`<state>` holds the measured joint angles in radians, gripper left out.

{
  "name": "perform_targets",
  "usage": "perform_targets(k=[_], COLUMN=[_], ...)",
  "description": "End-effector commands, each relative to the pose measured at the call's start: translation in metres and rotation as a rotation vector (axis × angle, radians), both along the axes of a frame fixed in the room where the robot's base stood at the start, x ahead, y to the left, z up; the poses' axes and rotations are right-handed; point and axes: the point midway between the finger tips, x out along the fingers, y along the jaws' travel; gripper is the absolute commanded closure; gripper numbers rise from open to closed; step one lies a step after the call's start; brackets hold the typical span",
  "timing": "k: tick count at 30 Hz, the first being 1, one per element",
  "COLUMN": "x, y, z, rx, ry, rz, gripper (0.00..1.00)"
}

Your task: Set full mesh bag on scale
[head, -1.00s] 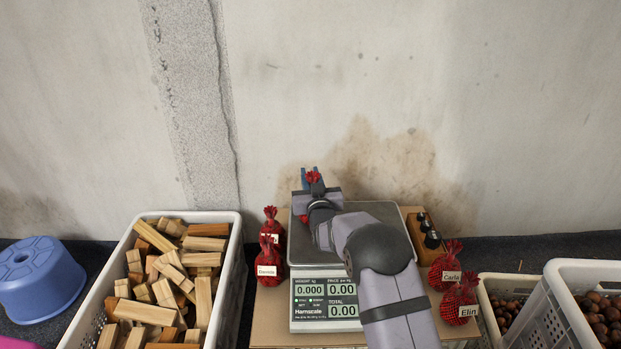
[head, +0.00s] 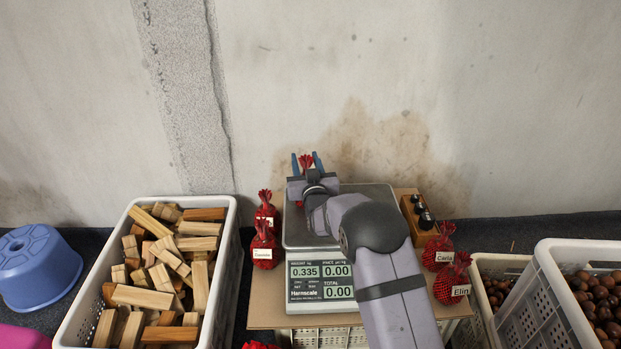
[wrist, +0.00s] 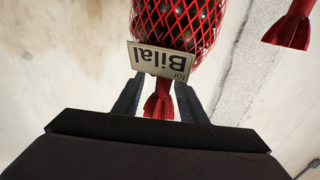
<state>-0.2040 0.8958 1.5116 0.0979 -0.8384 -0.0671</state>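A full red mesh bag labelled "for Bilal" (wrist: 190,22) shows dark nuts inside in the wrist view. Its red gathered top (head: 306,162) shows in the head view, with its body hidden behind my gripper. The bag stands on the scale (head: 352,188), whose display reads 0.335. My gripper (head: 307,158) is open, its two fingers spread on either side of the bag's top, with gaps visible in the wrist view (wrist: 160,92).
Two red bags (head: 264,245) stand left of the scale; bags labelled Carla (head: 438,252) and Elin (head: 451,284) stand right. A wooden block with black weights (head: 420,216) is at the back right. A crate of wood blocks (head: 231,225) stands left, chestnut crates (head: 545,262) right.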

Motion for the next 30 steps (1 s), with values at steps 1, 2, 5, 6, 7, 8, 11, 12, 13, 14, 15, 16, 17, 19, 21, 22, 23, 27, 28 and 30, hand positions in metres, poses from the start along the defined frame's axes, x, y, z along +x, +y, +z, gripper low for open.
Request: perform_targets(k=[1,2,5,6,7,8,11,12,13,14,15,16,17,19,21,22,23,27,28,30], x=[-0.006,-0.009,-0.022,-0.028,-0.033,-0.037,-0.053,-0.059,-0.063,-0.067,-0.073,-0.077,-0.081,-0.089,-0.095,-0.098,-0.100,-0.106,-0.107,-0.108], y=[0.000,-0.001,-0.003,-0.003,-0.004,-0.005,-0.007,-0.007,-0.008,-0.009,-0.009,-0.010,-0.010,-0.011,-0.012,-0.012,-0.013,-0.014,-0.014,-0.014], z=[0.002,0.002,0.003,0.002,0.002,0.003,0.002,0.002,0.002,0.002,0.002,0.002,0.002,0.002,0.001,0.001,0.001,0.001,0.001,0.001], rx=[0.000,0.000,0.000,0.000,0.000,0.000,0.000,0.000,0.000,0.000,0.000,0.000,0.000,0.000,0.000,0.000,0.000,0.000,0.000,0.000], ry=[0.001,0.001,0.001,0.001,0.002,0.001,0.002,0.001,0.002,0.001,0.002,0.001,0.001,0.001,0.000,0.000,0.001,-0.001,-0.001,-0.001], rz=[0.001,0.001,0.001,0.001,0.001,0.001,0.001,0.001,0.001,0.001,0.001,0.001,0.001,0.001,0.001,0.001,0.001,0.001,0.001,0.001], gripper=[0.62,0.62,0.62,0.62,0.62,0.62,0.62,0.62,0.62,0.62,0.62,0.62,0.62,0.62,0.62,0.62,0.62,0.62,0.62,0.62])
